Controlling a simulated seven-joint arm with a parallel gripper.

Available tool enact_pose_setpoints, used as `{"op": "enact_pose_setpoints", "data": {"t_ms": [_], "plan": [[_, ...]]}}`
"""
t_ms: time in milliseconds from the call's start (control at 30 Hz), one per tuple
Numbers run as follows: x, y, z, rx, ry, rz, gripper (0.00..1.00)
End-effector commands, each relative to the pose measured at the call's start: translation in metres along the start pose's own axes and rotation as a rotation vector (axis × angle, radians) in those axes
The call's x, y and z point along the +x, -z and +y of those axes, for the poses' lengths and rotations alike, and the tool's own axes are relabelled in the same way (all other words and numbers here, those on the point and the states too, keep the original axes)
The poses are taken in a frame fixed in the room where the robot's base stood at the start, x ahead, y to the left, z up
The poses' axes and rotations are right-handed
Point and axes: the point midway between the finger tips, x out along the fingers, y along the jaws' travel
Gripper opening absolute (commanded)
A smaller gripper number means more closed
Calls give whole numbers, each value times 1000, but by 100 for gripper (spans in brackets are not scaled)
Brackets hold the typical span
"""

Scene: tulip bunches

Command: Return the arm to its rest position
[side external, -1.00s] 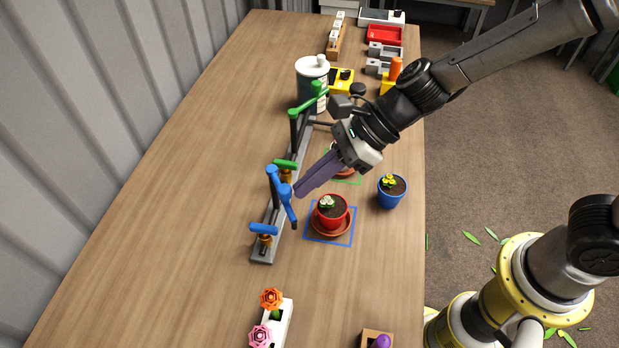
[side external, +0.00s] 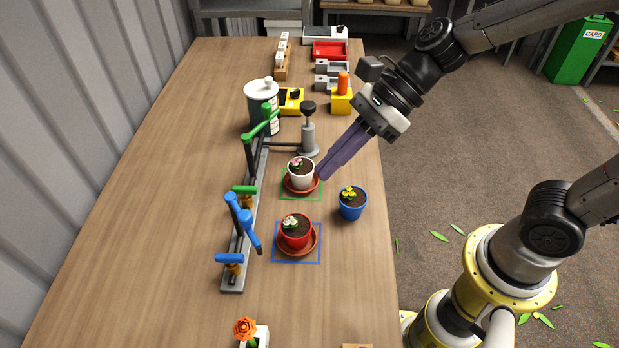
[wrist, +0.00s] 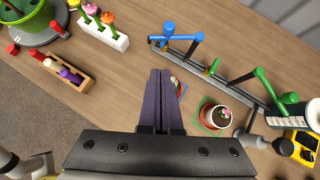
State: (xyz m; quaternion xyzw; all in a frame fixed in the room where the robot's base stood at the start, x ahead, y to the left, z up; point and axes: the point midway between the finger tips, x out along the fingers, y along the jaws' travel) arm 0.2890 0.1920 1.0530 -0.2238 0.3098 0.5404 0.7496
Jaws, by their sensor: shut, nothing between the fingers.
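My gripper (side external: 322,176) is shut and empty, with its long purple fingers together. In the side view its tips are above the table, just right of the white pot (side external: 301,174); I cannot tell the exact height. The fingers also show in the wrist view (wrist: 160,75), pressed side by side. The white pot stands on a saucer in a green square outline. A red pot (side external: 295,232) stands on a saucer in a blue square outline. A blue pot (side external: 352,204) with a yellow flower stands to their right, on bare table.
A grey rail (side external: 236,268) with green and blue taps runs left of the pots. A tank (side external: 259,113) and a grey plunger post (side external: 309,134) stand behind. White flower holder (wrist: 103,34) and wooden box (wrist: 67,72) are in the wrist view. The table's left side is clear.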

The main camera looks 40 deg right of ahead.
Motion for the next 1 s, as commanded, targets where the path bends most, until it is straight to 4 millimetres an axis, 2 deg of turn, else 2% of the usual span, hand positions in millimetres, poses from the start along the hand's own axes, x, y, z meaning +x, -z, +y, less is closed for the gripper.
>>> {"op": "enact_pose_setpoints", "data": {"t_ms": [167, 267, 333, 467, 533, 700, 833, 1000], "plan": [[-16, -2, -2, -4, 21, -8, 0], [-39, -11, -2, -49, 78, -24, 0], [-62, -9, 5, -160, 128, 7, 0], [-103, 16, 26, -566, 189, 168, 0], [-121, 34, 36, -816, 193, 288, 0], [-159, 83, 52, -1377, 87, 605, 0], [-177, 112, 58, -1691, -83, 780, 0], [-184, 130, 58, -1911, -264, 856, 0]]}}
